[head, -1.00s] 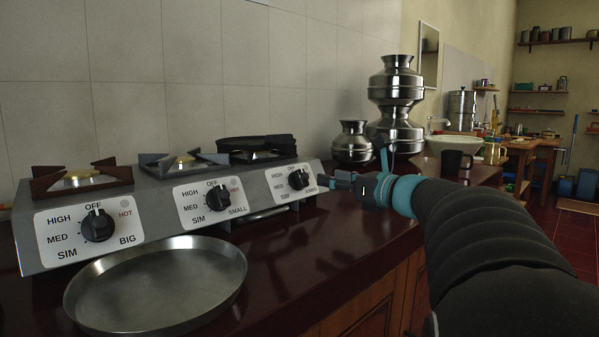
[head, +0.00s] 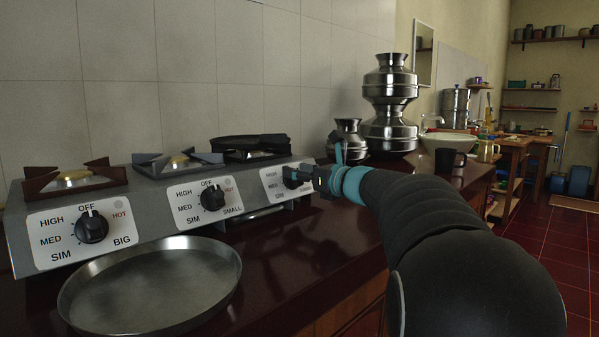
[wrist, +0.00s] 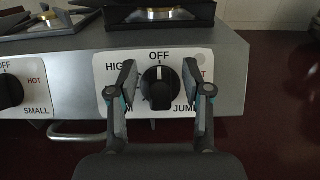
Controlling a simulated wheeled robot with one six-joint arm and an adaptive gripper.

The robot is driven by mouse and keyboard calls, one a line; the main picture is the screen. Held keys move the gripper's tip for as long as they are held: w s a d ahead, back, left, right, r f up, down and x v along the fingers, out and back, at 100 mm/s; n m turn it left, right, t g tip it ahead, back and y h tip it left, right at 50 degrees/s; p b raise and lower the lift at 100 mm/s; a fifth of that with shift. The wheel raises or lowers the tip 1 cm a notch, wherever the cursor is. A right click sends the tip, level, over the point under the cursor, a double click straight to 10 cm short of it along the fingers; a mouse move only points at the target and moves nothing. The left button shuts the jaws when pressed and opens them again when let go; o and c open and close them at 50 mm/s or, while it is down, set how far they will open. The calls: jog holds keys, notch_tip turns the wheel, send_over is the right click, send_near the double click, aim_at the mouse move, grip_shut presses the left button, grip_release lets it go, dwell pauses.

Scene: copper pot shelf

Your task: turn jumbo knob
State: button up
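The jumbo knob (wrist: 159,88) is a round black knob with a pale pointer line on a white panel, at the right end of the stove front. Its pointer is up at OFF. In the wrist view my gripper (wrist: 162,86) is open, with one finger on each side of the knob and small gaps visible on both sides. In the head view my gripper (head: 306,178) is at the jumbo panel (head: 272,184) and hides the knob. The JUMBO label is partly covered by the right finger.
The small knob (head: 212,197) and big knob (head: 92,227) are to the left on the stove. A round steel tray (head: 150,285) lies on the dark counter in front. Steel pots (head: 389,105) stand behind my gripper. A black mug (head: 448,160) is further right.

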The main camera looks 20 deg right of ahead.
grip_shut()
jog(key=shift+n+y, duration=0.3)
jog(key=shift+n, duration=0.1)
jog(key=shift+n+g+y, duration=0.4)
jog(key=shift+n+y, duration=0.1)
jog(key=shift+n, duration=0.7)
jog(key=n+g+y, duration=0.1)
jog(key=n, duration=0.3)
jog(key=shift+s+a+n+g+y, duration=0.1)
jog(key=shift+a+n+g+y, duration=0.05)
jog(key=shift+n+g+y, duration=0.2)
jog(key=n+g+y+p, duration=0.1)
jog(key=n+g, duration=0.1)
jog(key=n, duration=0.2)
jog(key=shift+s+a, duration=0.1)
jog(key=shift+s+f+n+g+y+p, duration=0.15)
jog(key=shift+n+g+p, duration=0.3)
jog(key=shift+n, duration=0.35)
jog(key=shift+w+n+g+y+p, duration=0.1)
jog(key=shift+n+g+p, duration=0.3)
jog(key=shift+n, duration=0.35)
jog(key=shift+a+f, duration=0.1)
